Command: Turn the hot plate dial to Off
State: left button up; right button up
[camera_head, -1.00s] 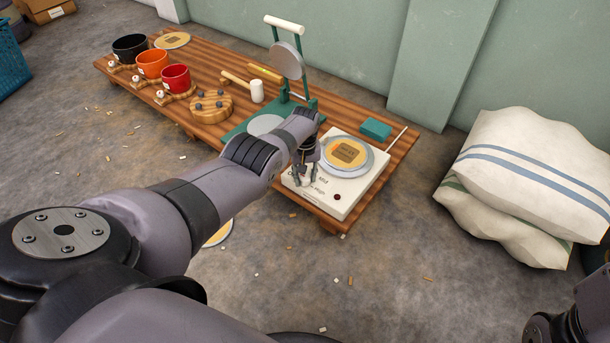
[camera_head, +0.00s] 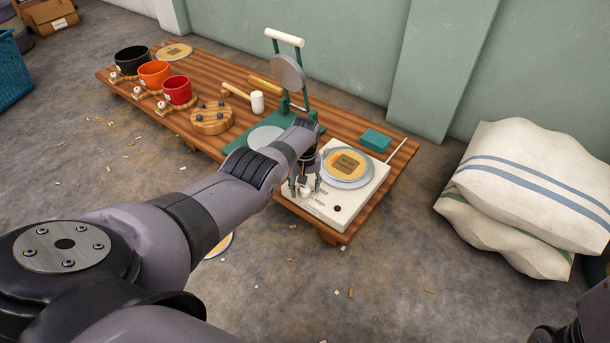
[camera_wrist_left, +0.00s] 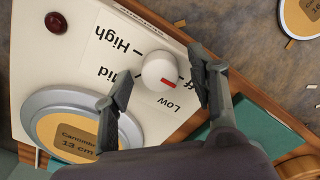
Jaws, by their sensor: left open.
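The hot plate (camera_head: 366,192) is a white flat box with a round grey-rimmed top and a red lamp, on the near right end of the wooden board. Its dial (camera_wrist_left: 158,68) is a white round knob with a red mark, seen in the left wrist view. The mark points to the lower right, between the upside-down "Low" print and a label partly hidden by a finger. In the head view the dial (camera_head: 305,192) shows small between the fingers. My left gripper (camera_head: 305,186) is open, its fingers on either side of the dial; contact is not clear.
A green press (camera_head: 287,72) stands left of the hot plate, near my left arm. A teal block (camera_head: 376,141) lies behind the plate. Pots, a mallet (camera_head: 257,102) and a round wooden holder (camera_head: 211,122) stand farther left. White sacks (camera_head: 535,190) lie on the floor at right.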

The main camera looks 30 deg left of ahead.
aim_at(305, 188)
pick_arm(q)
notch_tip(305, 188, up, 12)
dwell(0.6)
jog(key=shift+f, duration=0.1)
